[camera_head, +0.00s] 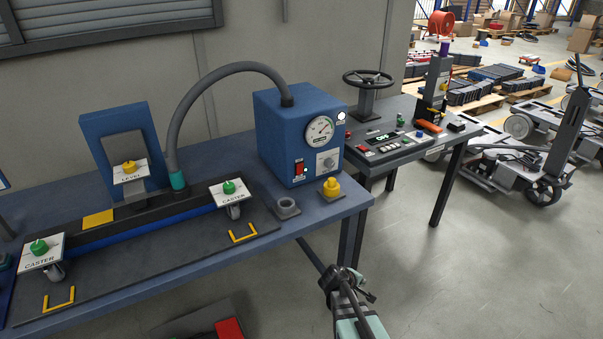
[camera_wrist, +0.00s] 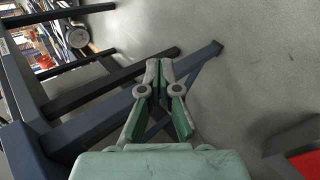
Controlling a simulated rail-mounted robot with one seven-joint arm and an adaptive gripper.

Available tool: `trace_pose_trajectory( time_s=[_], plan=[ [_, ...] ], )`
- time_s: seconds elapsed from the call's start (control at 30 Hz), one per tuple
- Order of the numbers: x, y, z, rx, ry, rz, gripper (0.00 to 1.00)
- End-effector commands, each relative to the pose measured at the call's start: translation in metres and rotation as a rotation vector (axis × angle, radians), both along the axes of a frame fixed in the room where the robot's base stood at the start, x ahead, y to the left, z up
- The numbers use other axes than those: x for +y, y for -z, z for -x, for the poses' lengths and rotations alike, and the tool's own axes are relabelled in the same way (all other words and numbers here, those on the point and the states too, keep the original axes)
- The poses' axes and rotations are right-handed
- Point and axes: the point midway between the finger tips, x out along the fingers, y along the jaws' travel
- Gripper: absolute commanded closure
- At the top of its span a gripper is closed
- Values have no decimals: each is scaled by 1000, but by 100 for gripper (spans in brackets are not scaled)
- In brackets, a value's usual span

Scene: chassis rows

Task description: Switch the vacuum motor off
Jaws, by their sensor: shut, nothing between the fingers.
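The rocker's position is too small to tell. A grey hose (camera_head: 215,75) runs from the top of the box to a teal fitting. My gripper (camera_head: 332,279) is below and in front of the bench edge, apart from the box. In the wrist view my gripper (camera_wrist: 159,75) is shut and empty, over the floor and bench legs; the switch does not show there.
A yellow knob (camera_head: 331,187) and a grey ring (camera_head: 287,207) sit on the bench in front of the box. The left of the bench (camera_head: 348,203) holds a fixture with caster and level plates. A second table (camera_head: 453,147) with a handwheel stands at right.

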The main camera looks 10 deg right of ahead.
Motion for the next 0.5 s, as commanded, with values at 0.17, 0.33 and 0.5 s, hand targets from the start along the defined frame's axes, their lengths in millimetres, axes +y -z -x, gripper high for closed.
trace_pose_trajectory(
  time_s=[0.17, 0.33, 0.5],
  plan=[
    [-8, -61, -57, -91, -116, 118, 100],
    [-12, -122, -104, -167, -221, 240, 100],
    [-12, -187, -144, -233, -319, 369, 100]
  ],
)
